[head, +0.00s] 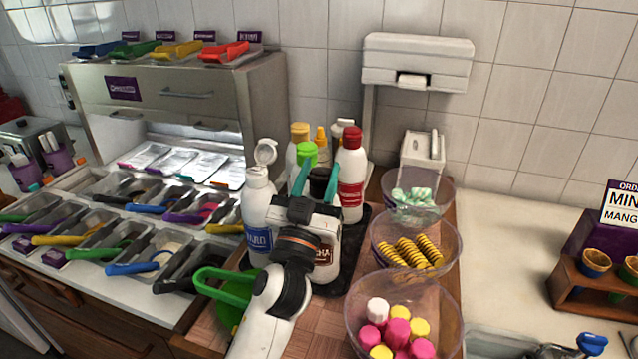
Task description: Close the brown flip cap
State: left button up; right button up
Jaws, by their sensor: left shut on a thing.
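My left gripper (317,178) reaches up from the bottom over a bottle in the black tray (362,235). Its teal fingers stand on either side of a dark brown cap (320,183) and are shut on it. The bottle under it is white with a brown label (324,256), partly hidden by my wrist. I cannot tell whether the brown cap's lid is fully down, because the gripper covers much of it. My right gripper is not in view.
A white bottle (258,208) with a blue label stands just left, its white flip lid (265,152) raised. A red-capped bottle (351,170) stands close right, and other bottles crowd behind. Clear bowls (447,252) line the right. The pale counter (520,235) has free room.

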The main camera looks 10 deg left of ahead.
pick_arm(q)
jog(key=o, duration=1)
jog(key=shift+s+f, duration=0.25)
jog(key=b+v, duration=0.3)
jog(key=v, duration=0.8)
jog(key=shift+s, duration=0.2)
